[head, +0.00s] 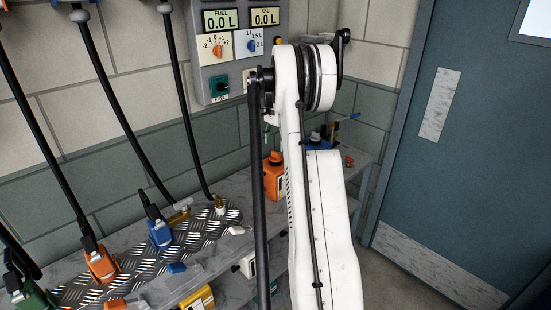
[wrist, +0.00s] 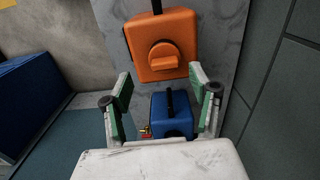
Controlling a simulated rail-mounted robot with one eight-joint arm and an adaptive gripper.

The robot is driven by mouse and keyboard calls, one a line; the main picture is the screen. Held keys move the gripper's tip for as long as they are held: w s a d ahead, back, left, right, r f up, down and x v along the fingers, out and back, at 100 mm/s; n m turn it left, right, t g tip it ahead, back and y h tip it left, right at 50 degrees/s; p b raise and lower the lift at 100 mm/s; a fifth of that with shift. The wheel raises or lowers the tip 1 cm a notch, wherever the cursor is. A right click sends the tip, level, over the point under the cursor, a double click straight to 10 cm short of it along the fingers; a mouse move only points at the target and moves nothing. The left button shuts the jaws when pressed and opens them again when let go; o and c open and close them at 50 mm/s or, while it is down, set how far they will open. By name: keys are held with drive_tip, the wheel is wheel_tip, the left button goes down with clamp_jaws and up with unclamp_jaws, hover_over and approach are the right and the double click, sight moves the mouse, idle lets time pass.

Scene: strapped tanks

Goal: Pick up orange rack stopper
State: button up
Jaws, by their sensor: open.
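In the wrist view, an orange tank (wrist: 145,26) with a black strap carries a round orange stopper with a raised grip (wrist: 164,56) on its face. My gripper (wrist: 160,88) is open and empty, its green-padded fingers pointing towards the tank, with the stopper beyond and between them. A gap seems to remain, but its size is unclear. In the head view, an orange tank (head: 272,178) shows left of my arm, which hides my gripper. A small orange piece (head: 116,304) lies at the bottom edge; I cannot tell whether it is a stopper.
A blue tank (wrist: 172,115) shows between the fingers, below the orange one. Hose nozzles, including an orange one (head: 101,264) and a blue one (head: 160,233), stand on a metal plate (head: 200,245). A control panel (head: 236,45) hangs on the wall. A door (head: 455,150) is at right.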

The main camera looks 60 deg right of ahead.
sight(276, 153)
drive_tip(key=shift+w+d+f+p, duration=0.1)
drive_tip(key=shift+d+f+p, duration=0.1)
drive_tip(key=shift+f, duration=0.8)
drive_tip(key=shift+w+d+f+p, duration=0.1)
drive_tip(key=shift+f+p, duration=0.1)
drive_tip(key=shift+f, duration=0.8)
drive_tip(key=shift+w+d+f+p, duration=0.1)
drive_tip(key=shift+f+p, duration=0.1)
drive_tip(key=shift+f, duration=0.8)
drive_tip(key=shift+c, duration=0.5)
drive_tip(key=c, duration=1)
drive_tip(key=shift+r, duration=0.1)
drive_tip(key=shift+c, duration=0.2)
